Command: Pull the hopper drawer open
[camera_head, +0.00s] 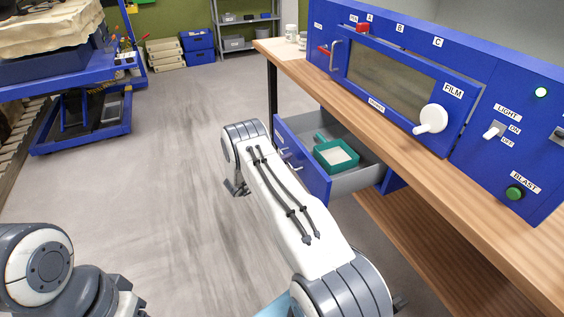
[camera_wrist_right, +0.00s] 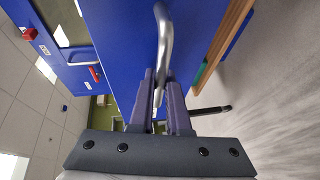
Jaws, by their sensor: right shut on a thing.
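The hopper drawer (camera_head: 306,171) has a blue front and grey walls and stands out from under the wooden bench, open. A teal box (camera_head: 324,158) with pale material sits inside it. The drawer's silver handle (camera_wrist_right: 164,35) rises between the fingers of my right gripper (camera_wrist_right: 160,90) in the right wrist view. That gripper is shut on the handle. In the head view my right arm hides most of the gripper and part of the drawer front. My left arm shows at the lower left of the head view, but its gripper does not.
The wooden bench top (camera_head: 420,160) carries a blue cabinet (camera_head: 480,75) with a window, a white knob (camera_head: 431,119) and a green button (camera_head: 514,193). A blue cart (camera_head: 85,140) with a fossil block stands at the left. The floor between is clear.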

